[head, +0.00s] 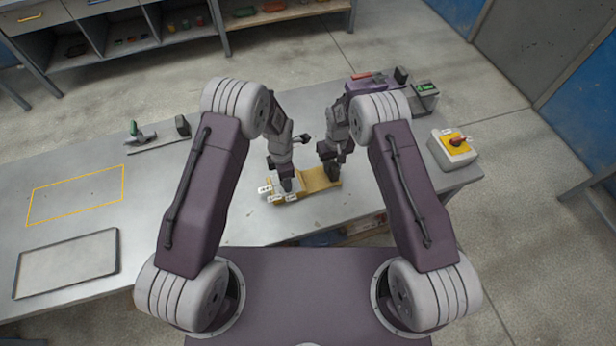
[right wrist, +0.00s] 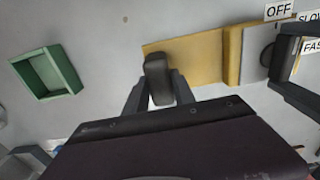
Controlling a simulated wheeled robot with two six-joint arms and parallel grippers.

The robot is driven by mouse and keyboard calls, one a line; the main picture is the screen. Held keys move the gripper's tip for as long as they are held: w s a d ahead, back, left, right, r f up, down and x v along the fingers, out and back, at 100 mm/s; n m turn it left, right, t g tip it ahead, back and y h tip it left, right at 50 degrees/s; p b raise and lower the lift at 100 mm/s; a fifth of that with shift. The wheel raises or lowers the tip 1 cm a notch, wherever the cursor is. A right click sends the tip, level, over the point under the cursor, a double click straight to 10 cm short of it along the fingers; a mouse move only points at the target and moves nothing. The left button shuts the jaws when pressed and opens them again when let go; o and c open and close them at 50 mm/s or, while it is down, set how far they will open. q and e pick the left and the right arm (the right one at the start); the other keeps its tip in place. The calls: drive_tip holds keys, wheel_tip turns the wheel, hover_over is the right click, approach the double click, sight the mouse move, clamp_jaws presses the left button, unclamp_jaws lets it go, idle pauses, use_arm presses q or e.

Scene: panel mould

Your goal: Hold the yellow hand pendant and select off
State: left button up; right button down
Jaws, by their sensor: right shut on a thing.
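The yellow hand pendant (head: 318,181) lies at the table's front edge. My right gripper (head: 333,172) is at its right end, shut on the pendant. In the right wrist view, the pendant (right wrist: 200,62) runs rightward, and a dark grip block stands between my right fingers (right wrist: 158,88). My left gripper (head: 287,186) is over this labelled end, by a dark round knob (right wrist: 268,55). Its jaw opening and the knob's pointing are unclear.
A yellow and grey box with a red switch (head: 456,142) stands at the table's right end. A green-topped device (head: 425,90) is behind it. A grey tray (head: 68,263) and a yellow outlined area (head: 75,210) lie left.

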use_arm(q)
drive_tip(key=shift+d, duration=0.1)
use_arm(e)
drive_tip(key=shift+a, duration=0.1)
idle(0.4)
use_arm(q)
drive_tip(key=o, duration=1.4)
drive_tip(key=shift+r, duration=0.1)
wheel_tip(320, 180, up, 12)
drive_tip(key=shift+f, duration=0.1)
use_arm(e)
drive_tip(key=c, duration=1)
unclamp_jaws()
drive_tip(key=shift+o, duration=0.2)
